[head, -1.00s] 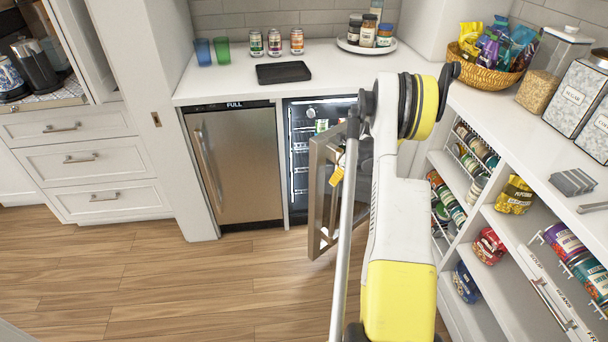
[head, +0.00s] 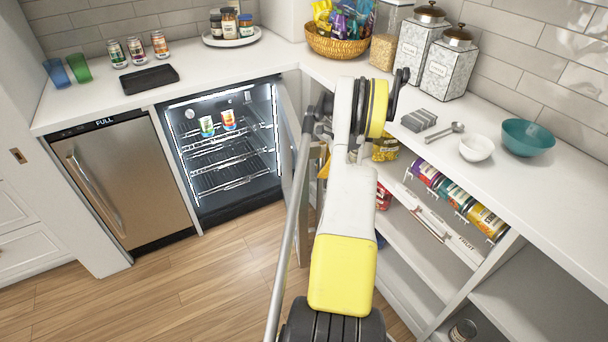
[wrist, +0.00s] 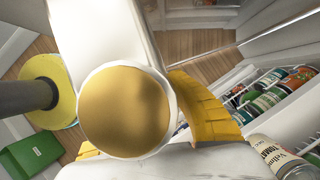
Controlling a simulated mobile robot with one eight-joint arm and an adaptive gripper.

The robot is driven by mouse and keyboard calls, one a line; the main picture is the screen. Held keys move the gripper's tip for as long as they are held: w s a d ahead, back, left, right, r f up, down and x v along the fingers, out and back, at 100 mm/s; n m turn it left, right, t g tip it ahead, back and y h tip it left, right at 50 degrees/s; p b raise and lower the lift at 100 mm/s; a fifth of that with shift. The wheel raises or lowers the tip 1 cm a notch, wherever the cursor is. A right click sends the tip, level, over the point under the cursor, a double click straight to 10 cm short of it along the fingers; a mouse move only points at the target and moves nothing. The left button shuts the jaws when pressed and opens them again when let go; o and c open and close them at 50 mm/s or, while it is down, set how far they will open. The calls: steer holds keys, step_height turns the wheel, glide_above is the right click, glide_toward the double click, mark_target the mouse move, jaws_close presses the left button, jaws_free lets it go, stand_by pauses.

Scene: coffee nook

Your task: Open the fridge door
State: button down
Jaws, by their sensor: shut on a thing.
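The fridge (head: 225,150) stands open under the counter, its lit inside and wire shelves showing, with two cans on the upper shelf. Its door (head: 297,125) is swung far out to the right, beside the shelf unit, and shows nearly edge-on. My arm covers much of the door and its handle in the head view. In the wrist view, yellow ribbed fingers of my gripper (wrist: 150,125) show on both sides of a round gold part. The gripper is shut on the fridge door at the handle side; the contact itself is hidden.
A steel appliance (head: 125,180) marked FULL stands left of the fridge. Open shelves (head: 400,230) with cans and bags are close on the right of my arm. The counter bears cans, a black tray (head: 148,80) and canisters. The wooden floor (head: 215,270) in front is clear.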

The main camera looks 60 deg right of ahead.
steer(key=shift+s+d, duration=0.65)
steer(key=shift+d, duration=0.1)
steer(key=c, duration=1.2)
jaws_free()
steer(key=shift+c, duration=0.2)
steer(key=shift+r, duration=0.1)
steer(key=v, duration=1.2)
